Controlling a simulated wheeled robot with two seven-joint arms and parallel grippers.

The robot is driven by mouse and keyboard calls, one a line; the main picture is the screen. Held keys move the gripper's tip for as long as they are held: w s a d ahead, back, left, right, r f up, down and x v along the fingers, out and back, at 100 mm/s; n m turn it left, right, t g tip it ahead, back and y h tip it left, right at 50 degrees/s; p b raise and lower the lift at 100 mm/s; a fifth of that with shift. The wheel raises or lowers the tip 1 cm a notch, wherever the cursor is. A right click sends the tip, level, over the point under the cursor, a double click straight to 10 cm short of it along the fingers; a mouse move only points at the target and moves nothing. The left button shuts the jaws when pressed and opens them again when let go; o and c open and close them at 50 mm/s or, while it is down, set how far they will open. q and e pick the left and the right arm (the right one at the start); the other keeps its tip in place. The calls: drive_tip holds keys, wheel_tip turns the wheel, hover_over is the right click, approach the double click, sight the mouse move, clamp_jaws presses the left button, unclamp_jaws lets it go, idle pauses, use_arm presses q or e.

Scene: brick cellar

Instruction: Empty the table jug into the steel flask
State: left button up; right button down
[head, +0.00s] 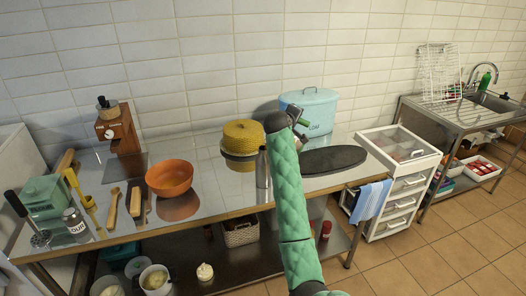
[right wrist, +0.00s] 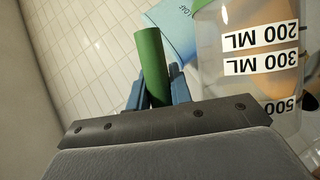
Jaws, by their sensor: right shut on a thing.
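The jug (right wrist: 262,95) is clear, with black-on-white volume labels and a green handle (right wrist: 151,65). My right gripper (right wrist: 158,92) is shut on that handle, blue fingers on either side. In the head view my right gripper (head: 294,116) is raised above the table, with a bit of green at it; the jug's body is mostly hidden or too faint to make out there. A brownish-orange tone shows in the jug, but I cannot tell if it is liquid. The steel flask (head: 263,168) stands upright on the table, just left of my right arm. My left gripper is not in view.
The steel table (head: 225,200) holds a yellow woven dome (head: 250,134), an orange bowl (head: 169,174), a dark oval board (head: 333,159) and a pale blue bin (head: 318,106) at the back. Kitchen tools crowd its left end. A white drawer unit (head: 400,158) stands right.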

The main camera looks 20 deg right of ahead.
drive_tip(key=shift+r, duration=0.15)
drive_tip(key=shift+a, duration=0.15)
drive_tip(key=shift+r, duration=0.1)
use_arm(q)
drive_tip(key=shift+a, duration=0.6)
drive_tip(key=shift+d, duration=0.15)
use_arm(e)
drive_tip(key=shift+w+a+r, duration=0.1)
drive_tip(key=shift+a, duration=0.05)
